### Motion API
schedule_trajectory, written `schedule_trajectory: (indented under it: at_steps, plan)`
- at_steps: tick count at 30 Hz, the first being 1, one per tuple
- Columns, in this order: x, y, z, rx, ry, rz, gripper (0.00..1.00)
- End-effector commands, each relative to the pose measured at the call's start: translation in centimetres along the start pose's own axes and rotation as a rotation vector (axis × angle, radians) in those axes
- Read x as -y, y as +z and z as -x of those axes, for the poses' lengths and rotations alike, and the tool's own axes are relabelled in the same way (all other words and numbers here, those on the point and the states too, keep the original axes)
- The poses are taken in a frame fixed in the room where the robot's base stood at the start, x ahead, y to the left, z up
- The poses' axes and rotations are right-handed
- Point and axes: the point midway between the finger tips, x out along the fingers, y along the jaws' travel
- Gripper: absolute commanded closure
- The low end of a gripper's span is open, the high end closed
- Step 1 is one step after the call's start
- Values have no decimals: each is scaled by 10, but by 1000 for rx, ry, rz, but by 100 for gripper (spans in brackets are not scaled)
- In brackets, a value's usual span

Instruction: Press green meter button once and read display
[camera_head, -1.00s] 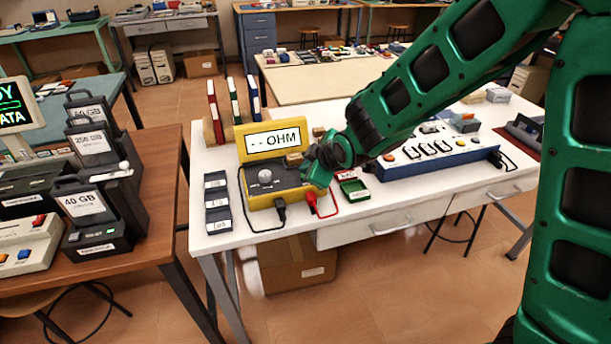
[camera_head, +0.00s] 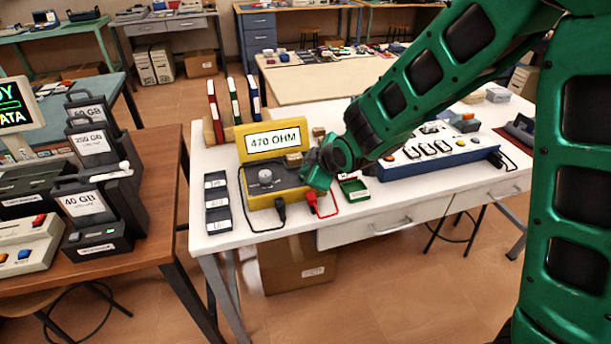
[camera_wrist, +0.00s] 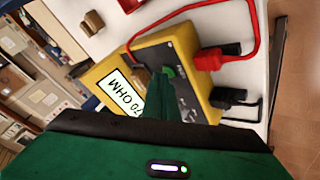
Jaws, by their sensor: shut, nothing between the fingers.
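The yellow meter (camera_head: 250,155) stands on the white table, its display (camera_head: 273,141) reading "470 OHM". In the head view my gripper (camera_head: 316,178) is at the panel's right side and hides the button. A grey knob (camera_head: 265,176) is on the panel.
Red and black plugs with cables (camera_head: 311,203) are at the meter's front. Dark labelled blocks (camera_head: 217,203) lie left of it. Upright coloured binders (camera_head: 234,103) stand behind.

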Motion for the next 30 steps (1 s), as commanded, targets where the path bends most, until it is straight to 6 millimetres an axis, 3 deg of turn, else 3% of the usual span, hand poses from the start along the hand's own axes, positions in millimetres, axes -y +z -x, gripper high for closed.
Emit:
schedule_trajectory:
  at_steps: [30]
  plan:
    - [-9,-9,13,0,0,0,100]
